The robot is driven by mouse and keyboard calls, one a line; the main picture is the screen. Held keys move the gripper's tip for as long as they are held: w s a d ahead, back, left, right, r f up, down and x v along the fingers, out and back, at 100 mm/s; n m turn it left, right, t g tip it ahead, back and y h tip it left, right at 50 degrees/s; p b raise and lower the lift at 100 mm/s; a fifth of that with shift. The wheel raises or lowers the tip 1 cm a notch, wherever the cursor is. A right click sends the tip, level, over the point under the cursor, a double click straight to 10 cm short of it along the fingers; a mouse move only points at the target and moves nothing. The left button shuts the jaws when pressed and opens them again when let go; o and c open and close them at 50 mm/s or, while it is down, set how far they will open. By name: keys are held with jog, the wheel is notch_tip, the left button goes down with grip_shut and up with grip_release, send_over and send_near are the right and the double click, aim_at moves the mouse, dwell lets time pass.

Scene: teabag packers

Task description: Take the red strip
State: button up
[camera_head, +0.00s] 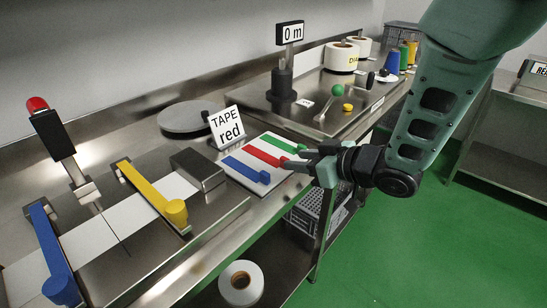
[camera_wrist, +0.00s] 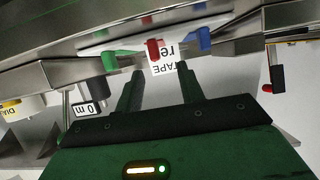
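The red strip (camera_head: 263,156) lies on a white board (camera_head: 235,180), between a blue strip (camera_head: 243,169) and a green strip (camera_head: 281,144). My gripper (camera_head: 291,161) is at the strip's right end, whose tab is partly hidden by the fingers. In the wrist view my gripper (camera_wrist: 160,72) is open, its two fingers apart with nothing held. There the red tab (camera_wrist: 153,48) shows just ahead, between the fingertips, with the green tab (camera_wrist: 112,60) and the blue tab (camera_wrist: 199,40) on either side. I cannot tell whether the fingers touch the red tab.
A sign reading "TAPE red" (camera_head: 227,128) stands behind the board. A metal block (camera_head: 198,168) and a yellow lever (camera_head: 153,194) are at its left. Open green floor (camera_head: 430,245) lies right of the bench.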

jog(key=shift+d+f+p+x, duration=0.1)
jog(key=shift+f+p+x, duration=0.05)
jog(key=shift+x, duration=0.75)
jog(key=shift+d+f+p+x, duration=0.1)
jog(key=shift+f+p+x, duration=0.05)
jog(key=shift+x, duration=0.75)
jog(key=shift+d+f+p+x, duration=0.1)
jog(key=shift+p+x, duration=0.05)
jog(key=shift+x, duration=0.7)
jog(key=shift+w, duration=0.15)
grip_shut()
